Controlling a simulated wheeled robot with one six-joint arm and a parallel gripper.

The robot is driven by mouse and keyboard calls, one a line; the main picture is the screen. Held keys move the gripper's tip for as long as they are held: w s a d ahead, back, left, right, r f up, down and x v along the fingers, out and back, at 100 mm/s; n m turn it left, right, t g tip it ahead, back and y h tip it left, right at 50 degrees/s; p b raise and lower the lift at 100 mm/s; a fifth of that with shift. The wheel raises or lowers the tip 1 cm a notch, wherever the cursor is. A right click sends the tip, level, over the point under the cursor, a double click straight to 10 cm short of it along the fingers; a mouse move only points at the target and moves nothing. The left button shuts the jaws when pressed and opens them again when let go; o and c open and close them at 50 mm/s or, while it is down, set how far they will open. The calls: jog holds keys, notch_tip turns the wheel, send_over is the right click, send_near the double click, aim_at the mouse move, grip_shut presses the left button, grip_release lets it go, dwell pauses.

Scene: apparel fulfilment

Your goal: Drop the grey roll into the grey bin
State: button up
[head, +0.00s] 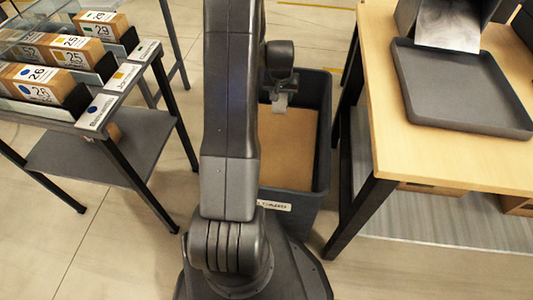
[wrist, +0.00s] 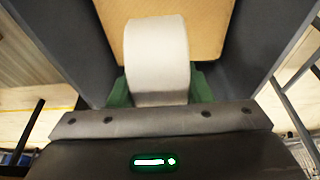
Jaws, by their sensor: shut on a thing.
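The roll (wrist: 157,55) is light grey and shows large in the wrist view, between the green-edged fingers of my gripper (wrist: 158,88). My gripper is shut on it. In the head view my gripper (head: 280,100) is small and partly hidden by my arm, over the bin's opening. The grey bin (head: 322,150) stands on the floor behind my arm, with a label on its front. Its inside shows a brown bottom or brown contents, which also fill the top of the wrist view. The roll hangs above this, apart from it.
A wooden table (head: 385,150) stands right of the bin, with a dark grey tray (head: 460,90) on it. On the left a rack (head: 145,55) holds several numbered brown boxes. Floor (head: 120,225) is clear between the rack and the bin.

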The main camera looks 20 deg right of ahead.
jog(key=shift+f+b, duration=1.85)
jog(key=shift+f, duration=1.2)
jog(key=o, duration=1.1)
jog(key=shift+r, duration=0.15)
jog(key=p+v, duration=0.3)
jog(key=v, duration=1)
jog(key=shift+s+r, duration=0.2)
